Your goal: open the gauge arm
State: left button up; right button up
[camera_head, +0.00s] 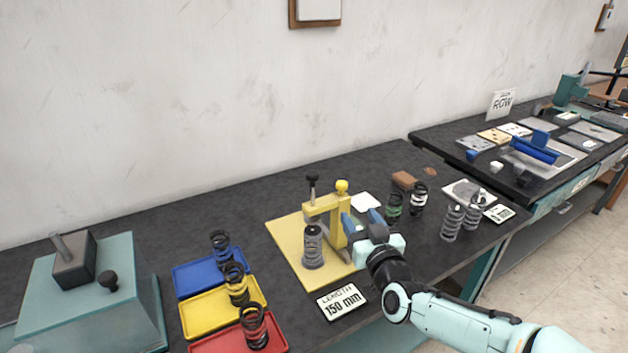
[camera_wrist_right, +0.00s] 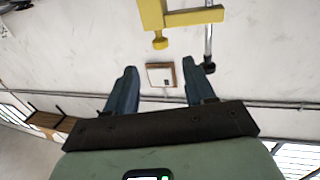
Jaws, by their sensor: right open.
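The yellow gauge (camera_head: 337,228) stands on a yellow base plate (camera_head: 290,240). Its arm (camera_head: 322,203) reaches left over a grey spring (camera_head: 313,247), with a yellow ball knob (camera_head: 342,186) above the post and a black-knobbed rod (camera_head: 312,180) at the arm's end. My right gripper (camera_head: 362,221) is open, with blue fingers just right of the post; whether they touch it is unclear. In the right wrist view my open fingers (camera_wrist_right: 168,70) have nothing between them but background, and the yellow gauge arm (camera_wrist_right: 190,18) shows beyond them. My left gripper is not in view.
A "LENGTH 150 mm" sign (camera_head: 341,302) stands in front of the plate. Blue (camera_head: 190,280), yellow (camera_head: 200,318) and red trays with springs lie to the left. Loose springs (camera_head: 452,222) stand to the right. A teal block (camera_head: 90,300) is at far left.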

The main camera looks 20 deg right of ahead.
aim_at(344, 189)
jog(key=w, duration=0.4)
jog(key=w+d+p, duration=0.1)
jog(key=w, duration=0.3)
jog(key=w+d, duration=0.1)
jog(key=w, duration=0.3)
jog(key=shift+w+d+r+p, duration=0.2)
jog(key=shift+w+r+p, duration=0.05)
jog(key=shift+w+p, duration=0.1)
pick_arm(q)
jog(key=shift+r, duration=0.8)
